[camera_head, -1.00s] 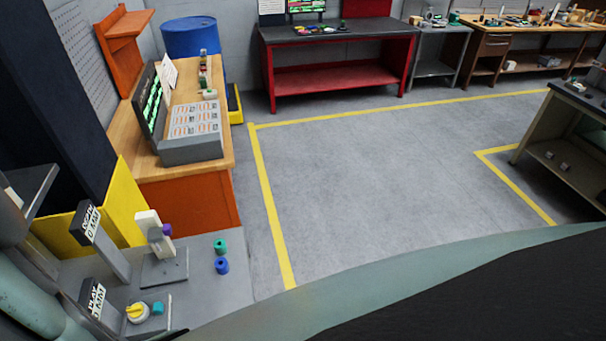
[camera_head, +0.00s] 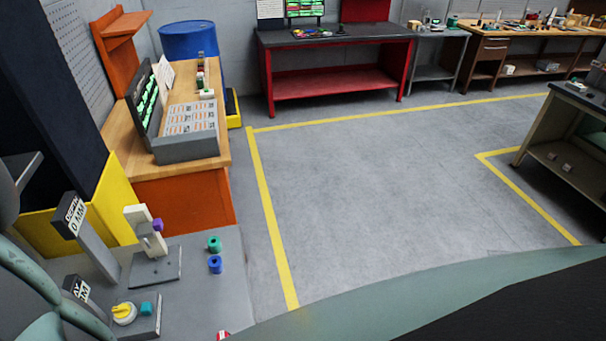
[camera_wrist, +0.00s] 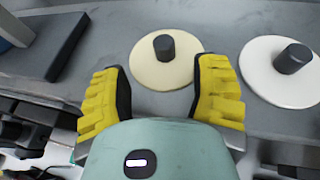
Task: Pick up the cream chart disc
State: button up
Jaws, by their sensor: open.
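The cream chart disc (camera_wrist: 148,68) shows in the wrist view, flat on a grey surface, with a dark cylindrical knob (camera_wrist: 164,47) at its middle. My gripper (camera_wrist: 162,78) has two yellow ridged fingers spread wide. The fingertips are near the left and right edges of the disc's near half, with nothing held between them. I cannot tell how high the fingers are above the disc. The disc and my fingers are not visible in the head view.
A white disc (camera_wrist: 272,84) with a dark knob lies just right of my right finger. A dark block (camera_wrist: 67,47) stands at the left. The floor beyond is clear.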

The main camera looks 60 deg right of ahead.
jog(key=shift+w+a+p, duration=1)
jog(key=shift+a+p, duration=0.3)
jog(key=shift+p, duration=0.15)
jog(key=shift+w+a+p, duration=0.2)
jog(key=shift+a+p, duration=0.4)
jog(key=shift+p, duration=0.05)
jog(key=shift+a+f+p, duration=0.15)
jog(key=shift+a+p, duration=0.05)
jog(key=shift+p, duration=0.1)
jog(key=shift+w+a+f+p, duration=0.2)
jog(key=shift+w+f+p, duration=0.1)
jog(key=shift+f+p, duration=0.1)
grip_shut()
